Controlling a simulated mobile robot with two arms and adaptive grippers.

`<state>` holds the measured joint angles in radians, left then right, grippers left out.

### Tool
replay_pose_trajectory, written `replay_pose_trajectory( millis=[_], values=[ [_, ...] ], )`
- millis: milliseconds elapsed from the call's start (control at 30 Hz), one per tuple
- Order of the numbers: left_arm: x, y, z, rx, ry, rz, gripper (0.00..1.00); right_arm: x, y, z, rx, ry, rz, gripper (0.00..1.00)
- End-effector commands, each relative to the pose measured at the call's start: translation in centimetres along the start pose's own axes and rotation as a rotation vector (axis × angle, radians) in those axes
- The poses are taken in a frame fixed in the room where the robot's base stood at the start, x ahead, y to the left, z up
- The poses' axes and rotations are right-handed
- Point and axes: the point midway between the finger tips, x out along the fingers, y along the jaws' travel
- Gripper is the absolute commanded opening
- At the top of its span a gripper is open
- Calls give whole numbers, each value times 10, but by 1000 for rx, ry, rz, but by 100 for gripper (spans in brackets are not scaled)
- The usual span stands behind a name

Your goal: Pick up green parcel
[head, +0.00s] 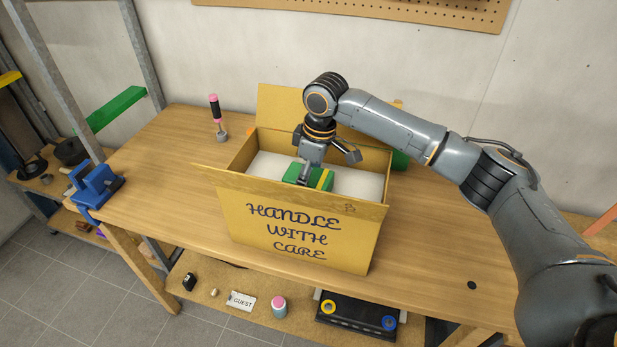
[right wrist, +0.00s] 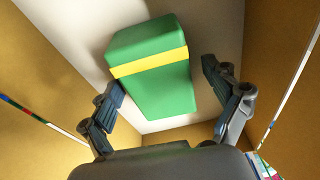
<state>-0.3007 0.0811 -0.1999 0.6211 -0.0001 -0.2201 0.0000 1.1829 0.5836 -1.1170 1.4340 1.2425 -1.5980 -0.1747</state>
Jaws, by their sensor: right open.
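The green parcel (head: 300,174) with a yellow band lies on white padding inside an open cardboard box (head: 300,231) marked "Handle with care". My right gripper (head: 328,170) reaches down into the box at the parcel. In the right wrist view the green parcel (right wrist: 155,80) lies between and ahead of the two open fingers of my right gripper (right wrist: 161,78). Part of the parcel is hidden behind the box's front wall in the head view. My left gripper is not in view.
The box stands on a wooden workbench (head: 160,200). A blue vise (head: 97,185) is at the bench's left edge. A pink-topped tool (head: 215,108) stands behind left. A lower shelf holds a battery (head: 355,316) and a guest sign (head: 241,301).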

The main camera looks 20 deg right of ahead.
Motion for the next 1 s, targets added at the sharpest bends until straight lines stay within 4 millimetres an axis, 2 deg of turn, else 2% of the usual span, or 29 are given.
replay_pose_trajectory(
  millis=[267,500,600,867,1000],
  values=[
    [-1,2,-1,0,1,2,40,5,0,0,0,1,1,89],
    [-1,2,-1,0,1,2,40,4,0,0,0,1,1,40],
    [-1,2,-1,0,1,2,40,4,0,0,0,2,1,22],
    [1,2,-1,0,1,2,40,0,1,-1,0,3,2,22],
    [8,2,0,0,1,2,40,-17,1,-4,-1,5,5,22]
  ],
)
